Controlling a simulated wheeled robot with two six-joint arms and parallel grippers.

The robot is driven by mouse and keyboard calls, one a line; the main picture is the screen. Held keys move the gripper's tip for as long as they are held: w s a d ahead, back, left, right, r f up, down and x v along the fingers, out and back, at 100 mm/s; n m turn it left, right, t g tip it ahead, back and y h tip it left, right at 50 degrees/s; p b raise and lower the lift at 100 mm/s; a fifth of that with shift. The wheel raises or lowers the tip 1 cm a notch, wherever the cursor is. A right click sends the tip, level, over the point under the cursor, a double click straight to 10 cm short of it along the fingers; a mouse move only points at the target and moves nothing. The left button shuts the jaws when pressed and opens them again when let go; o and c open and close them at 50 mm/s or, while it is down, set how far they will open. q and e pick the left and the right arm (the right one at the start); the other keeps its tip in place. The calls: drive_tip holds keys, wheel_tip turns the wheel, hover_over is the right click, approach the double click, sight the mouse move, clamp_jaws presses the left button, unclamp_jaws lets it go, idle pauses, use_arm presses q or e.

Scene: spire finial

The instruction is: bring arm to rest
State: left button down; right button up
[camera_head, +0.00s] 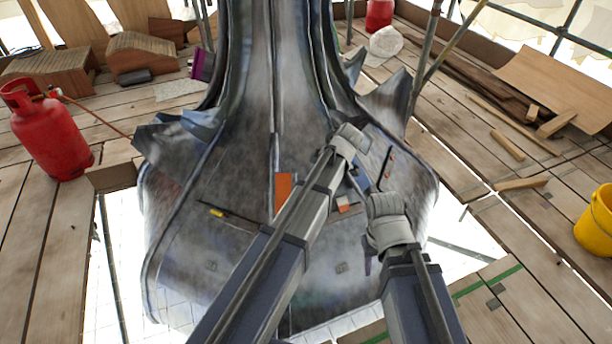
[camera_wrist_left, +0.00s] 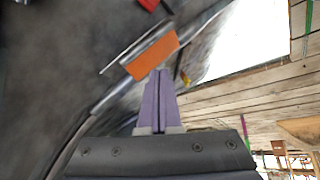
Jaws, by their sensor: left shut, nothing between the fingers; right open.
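My left arm (camera_head: 290,235) reaches up and to the right across the metal spire in the head view. Its gripper is hard to make out there. In the left wrist view my left gripper (camera_wrist_left: 160,85) shows two purple fingers, shut together and empty. Their tips lie close to an orange block (camera_wrist_left: 150,55); I cannot tell whether they touch. My right arm (camera_head: 420,290) comes in at the lower right, bent at a grey wrist. My right gripper (camera_head: 368,264) shows only as a small purple finger part below that wrist, over the spire; it is open and holds nothing visible.
The spire (camera_head: 215,250) fills the middle, with an orange piece (camera_head: 284,188) and a yellow item (camera_head: 217,213) on its skirt. White openings lie around its base. A red gas cylinder (camera_head: 50,135) stands left, a yellow bucket (camera_head: 596,222) right. Planks surround it.

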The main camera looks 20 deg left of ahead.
use_arm(q)
drive_tip(key=s+d+f+m+g+h, duration=0.15)
drive_tip(key=s+d+m, duration=0.35)
drive_tip(key=s+m, duration=0.65)
drive_tip(key=s+d+f+m+h, duration=0.1)
drive_tip(key=s+d+m+h, duration=0.3)
drive_tip(key=s+m, duration=0.7)
wheel_tip(320, 180, up, 32)
drive_tip(key=s+d+y+p, duration=0.1)
drive_tip(key=d+p, duration=0.1)
drive_tip(key=p, duration=3)
drive_tip(key=shift+r+n, duration=0.2)
drive_tip(key=shift+n, duration=0.15)
drive_tip(key=shift+a, duration=0.15)
